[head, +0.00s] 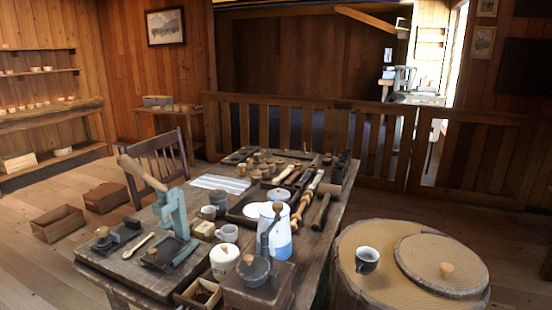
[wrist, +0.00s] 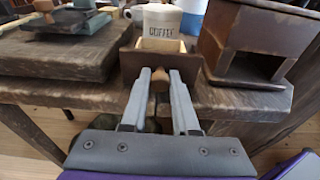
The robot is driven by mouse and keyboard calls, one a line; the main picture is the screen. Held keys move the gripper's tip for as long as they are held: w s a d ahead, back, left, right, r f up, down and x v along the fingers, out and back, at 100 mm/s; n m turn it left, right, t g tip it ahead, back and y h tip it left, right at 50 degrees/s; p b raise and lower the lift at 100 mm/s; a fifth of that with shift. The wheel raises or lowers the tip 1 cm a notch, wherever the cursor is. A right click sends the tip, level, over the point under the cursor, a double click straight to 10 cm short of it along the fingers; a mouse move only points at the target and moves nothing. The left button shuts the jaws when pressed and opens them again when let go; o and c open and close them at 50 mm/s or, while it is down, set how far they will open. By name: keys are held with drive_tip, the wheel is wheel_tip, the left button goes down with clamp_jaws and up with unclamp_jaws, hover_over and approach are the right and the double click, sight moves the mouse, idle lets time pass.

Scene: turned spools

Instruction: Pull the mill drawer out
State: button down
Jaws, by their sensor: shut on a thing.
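My gripper (wrist: 160,73) is shut on the small wooden knob (wrist: 159,82) of the mill drawer (wrist: 131,66) in the wrist view. The drawer is a small brown open-topped box at the table's front edge.
A white COFFEE canister (head: 224,262) stands right behind the drawer. A blue-and-white pot (head: 279,240) stands behind the mill. A dark board with a green press (head: 176,215) lies to the left. The table (head: 330,222) is crowded; a round stump (head: 350,270) stands at right.

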drive_tip(key=c, duration=0.6)
unclamp_jaws()
drive_tip(key=shift+s, duration=0.1)
